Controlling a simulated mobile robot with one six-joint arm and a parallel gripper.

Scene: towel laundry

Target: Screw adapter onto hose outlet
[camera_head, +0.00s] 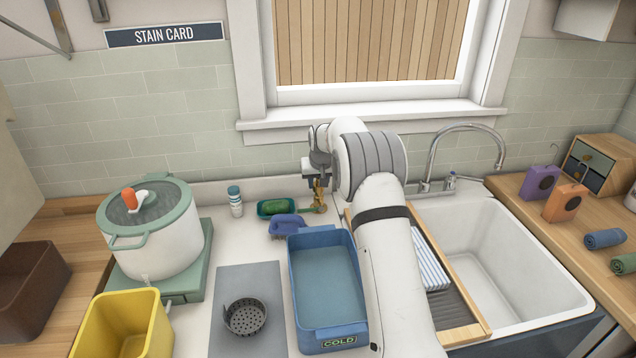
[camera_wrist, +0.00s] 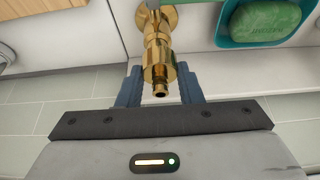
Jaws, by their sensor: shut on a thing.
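My gripper (camera_wrist: 160,92) is shut on a brass adapter (camera_wrist: 159,72), with one blue-grey finger on each side of it. A narrow nipple shows at the adapter's near end. Its other end lines up with and appears to meet a brass fitting, the hose outlet (camera_wrist: 156,22), at the top of the wrist view. I cannot tell whether they are threaded together. In the camera_head view my gripper (camera_head: 319,168) is low in front of the wall, below the window sill, with brass (camera_head: 319,192) showing beneath it. My arm partly hides this area.
A teal dish with green soap (camera_head: 276,206) lies close to the left of the gripper, with a purple brush (camera_head: 290,225) nearby. A blue COLD basin (camera_head: 326,329) is in front. A white sink (camera_head: 520,290) lies right, and a lidded pot (camera_head: 150,228) left.

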